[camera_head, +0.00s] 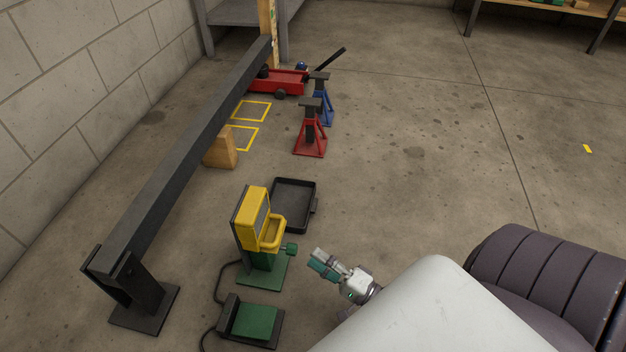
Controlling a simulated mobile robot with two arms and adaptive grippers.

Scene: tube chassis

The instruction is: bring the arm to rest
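My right gripper (322,264) shows at the lower middle, on a white wrist (356,287), with teal and grey fingers pointing up and left. It is over the concrete floor, just right of a yellow and green machine (255,222). I see nothing held in it, but its fingers overlap too much to tell whether they are open or shut. My white and dark arm links fill the lower right. My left gripper is not in view.
A green pedal (254,321) and a black tray (301,205) lie near the machine. A long dark beam (185,150) runs along the left. Red (311,135) and blue (323,106) stands and a red jack (284,81) stand farther back.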

